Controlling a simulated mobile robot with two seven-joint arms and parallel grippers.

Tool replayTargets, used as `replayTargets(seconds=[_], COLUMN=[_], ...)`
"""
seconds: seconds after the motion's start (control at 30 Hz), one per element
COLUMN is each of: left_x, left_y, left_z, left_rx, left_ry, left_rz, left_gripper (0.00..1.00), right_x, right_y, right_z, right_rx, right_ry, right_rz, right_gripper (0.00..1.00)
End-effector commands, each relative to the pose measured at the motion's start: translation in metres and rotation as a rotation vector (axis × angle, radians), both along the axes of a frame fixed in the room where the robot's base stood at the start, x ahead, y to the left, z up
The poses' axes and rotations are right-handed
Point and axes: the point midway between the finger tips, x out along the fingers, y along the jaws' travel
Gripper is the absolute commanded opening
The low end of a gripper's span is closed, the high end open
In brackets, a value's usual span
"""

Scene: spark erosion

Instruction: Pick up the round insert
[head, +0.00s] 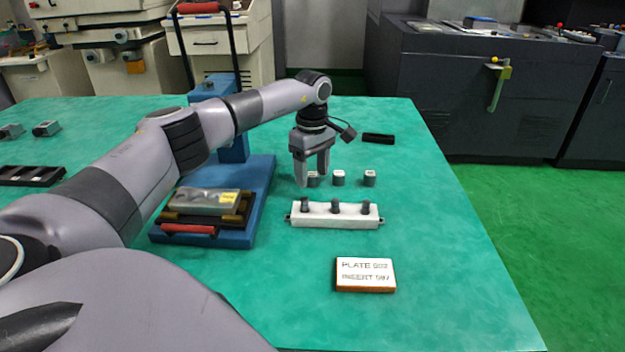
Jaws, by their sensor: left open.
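Three small grey inserts with pale tops stand in a row on the green table: a left one (314,180), a middle one (338,178) and a right one (369,178). They are too small for me to tell which is round. My left gripper (312,177) points down with its fingers apart, at the left insert, which its near finger partly hides. I cannot tell whether the fingers touch it. In front, a white holder (320,219) carries three dark pegs (335,206). My right gripper is out of view.
A sign (365,275) reading "PLATE" and "INSERT" with numbers lies in front. A blue stand (255,200) holding a grey block (204,201) is at left. A black tray (378,139) lies behind the inserts. The table's right side is clear.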

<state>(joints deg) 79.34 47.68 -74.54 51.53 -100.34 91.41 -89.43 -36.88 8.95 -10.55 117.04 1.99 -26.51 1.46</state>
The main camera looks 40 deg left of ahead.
Motion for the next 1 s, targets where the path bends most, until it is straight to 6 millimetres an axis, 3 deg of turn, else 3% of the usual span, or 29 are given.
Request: replayTargets(seconds=[0.03, 0.2, 0.23, 0.67, 0.83, 1.0], left_x=[0.0, 0.0, 0.0, 0.001, 0.001, 0.001], left_y=[0.0, 0.0, 0.0, 0.0, 0.0, 0.0], left_z=[0.0, 0.0, 0.0, 0.01, 0.036, 0.082], left_rx=[0.0, 0.0, 0.0, -0.001, -0.001, -0.001], left_ry=[0.0, 0.0, 0.0, -0.003, -0.005, -0.007], left_rz=[0.0, 0.0, 0.0, 0.0, 0.0, 0.001], left_gripper=[0.58, 0.03, 0.0, 0.0, 0.0, 0.0], right_x=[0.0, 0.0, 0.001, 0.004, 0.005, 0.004], right_y=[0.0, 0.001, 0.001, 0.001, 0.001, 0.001], right_z=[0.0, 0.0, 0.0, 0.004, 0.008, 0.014], right_rx=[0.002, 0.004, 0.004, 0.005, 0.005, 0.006], right_ry=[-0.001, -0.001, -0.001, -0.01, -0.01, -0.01], right_rz=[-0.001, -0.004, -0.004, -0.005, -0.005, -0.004], right_gripper=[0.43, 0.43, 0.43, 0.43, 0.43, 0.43])
